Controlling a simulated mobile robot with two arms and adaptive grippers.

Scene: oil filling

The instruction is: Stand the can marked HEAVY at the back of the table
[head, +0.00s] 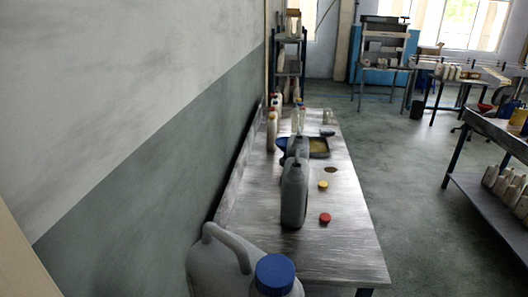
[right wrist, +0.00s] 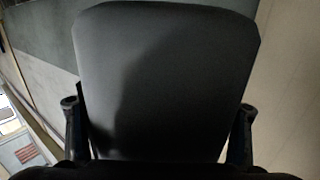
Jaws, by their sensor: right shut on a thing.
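A large grey jug (head: 225,262) with a blue cap (head: 275,272) looms very near the camera at the bottom of the head view, overlapping the near left end of the table (head: 350,245). Two dark grey cans stand on the table, a nearer one (head: 294,190) and one close behind it. No HEAVY marking is readable. In the right wrist view my right gripper (right wrist: 156,128) is shut on a dark grey can (right wrist: 165,75), one finger on each side. I cannot tell surely whether this is the blue-capped jug. My left gripper is out of view.
A red cap (head: 325,218) and a yellow cap (head: 323,184) lie on the table, right of the cans. A dark tray (head: 319,153) with yellowish contents and several bottles (head: 272,130) are farther back. A wall borders the left; the near right tabletop is clear.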

